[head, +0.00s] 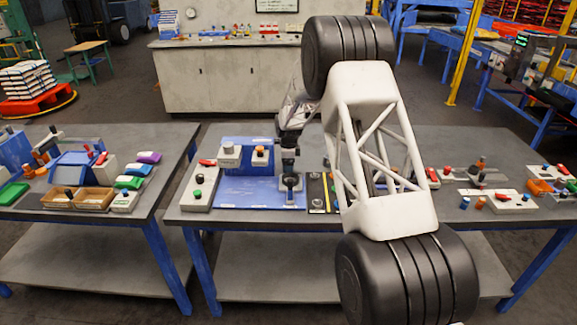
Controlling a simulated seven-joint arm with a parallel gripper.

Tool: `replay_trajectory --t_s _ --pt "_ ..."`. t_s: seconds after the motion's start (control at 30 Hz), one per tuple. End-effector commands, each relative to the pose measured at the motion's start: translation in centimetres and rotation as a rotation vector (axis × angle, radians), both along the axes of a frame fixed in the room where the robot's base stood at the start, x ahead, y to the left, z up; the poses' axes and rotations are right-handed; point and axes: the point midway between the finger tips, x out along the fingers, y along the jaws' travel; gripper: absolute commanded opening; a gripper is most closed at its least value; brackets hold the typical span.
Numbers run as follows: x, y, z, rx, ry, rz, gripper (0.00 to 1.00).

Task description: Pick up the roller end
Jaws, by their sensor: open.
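My gripper (291,184) points down over the right part of a blue mat (245,194) on the middle table. It is open, and its fingertips are small and dark here. I cannot tell for sure which piece is the roller end. The gripper is to the right of both pieces. My arm hides part of the table to the right of the mat.
A control box (198,187) with red, green and black knobs stands left of the mat. Small parts and a white box (488,201) lie on the table's right. Another table (90,217) at left holds wooden trays (93,200) and colored blocks. The mat's front is clear.

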Motion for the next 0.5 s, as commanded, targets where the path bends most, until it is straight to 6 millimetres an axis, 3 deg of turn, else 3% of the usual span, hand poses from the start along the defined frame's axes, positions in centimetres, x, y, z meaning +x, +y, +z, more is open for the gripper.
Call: replay_trajectory --t_s 0.5 --pt "-0.01 0.0 -0.03 0.0 0.0 0.0 0.82"
